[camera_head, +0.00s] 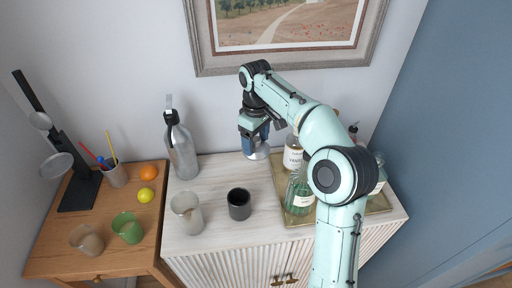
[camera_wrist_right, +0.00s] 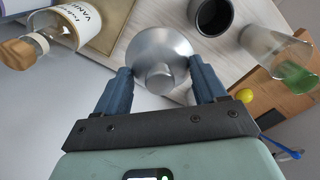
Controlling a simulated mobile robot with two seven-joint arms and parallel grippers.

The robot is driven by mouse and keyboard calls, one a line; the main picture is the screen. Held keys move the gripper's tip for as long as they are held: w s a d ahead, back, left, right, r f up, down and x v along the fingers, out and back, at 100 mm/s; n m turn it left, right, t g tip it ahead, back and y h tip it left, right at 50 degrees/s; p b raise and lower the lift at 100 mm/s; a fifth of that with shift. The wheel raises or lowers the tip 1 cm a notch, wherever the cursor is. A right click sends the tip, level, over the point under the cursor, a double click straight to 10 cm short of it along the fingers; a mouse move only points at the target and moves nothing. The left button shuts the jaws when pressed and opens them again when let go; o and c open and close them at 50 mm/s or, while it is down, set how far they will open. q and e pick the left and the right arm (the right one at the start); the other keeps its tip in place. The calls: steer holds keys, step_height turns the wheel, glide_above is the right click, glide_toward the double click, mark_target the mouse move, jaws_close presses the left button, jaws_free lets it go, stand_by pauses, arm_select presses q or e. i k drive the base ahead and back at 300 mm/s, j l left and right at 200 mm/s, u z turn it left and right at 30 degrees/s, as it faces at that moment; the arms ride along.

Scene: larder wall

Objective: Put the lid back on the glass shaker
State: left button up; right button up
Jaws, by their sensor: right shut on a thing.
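The lid is a silver metal dome with a round knob (camera_head: 259,154). It also shows in the right wrist view (camera_wrist_right: 158,42), between the blue fingers. My right gripper (camera_head: 255,138) is shut on it, pointing down over the back of the pale cabinet; I cannot tell whether the lid touches the top. The same gripper's fingers show in the right wrist view (camera_wrist_right: 163,78). The glass shaker appears to be the tall, open clear glass (camera_head: 187,212) at the front left of the cabinet, upright and apart from the lid. It also shows in the right wrist view (camera_wrist_right: 270,48). My left gripper is out of view.
A dark cup (camera_head: 239,204) stands right of the glass. A metal bottle (camera_head: 181,148) stands behind it. A tray (camera_head: 379,205) with several bottles is at right, partly behind my arm. A lower wooden table (camera_head: 60,232) at left holds green (camera_head: 128,229) and brownish (camera_head: 86,240) glasses.

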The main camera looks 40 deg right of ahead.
mark_target(186, 205)
steer(key=k, duration=1)
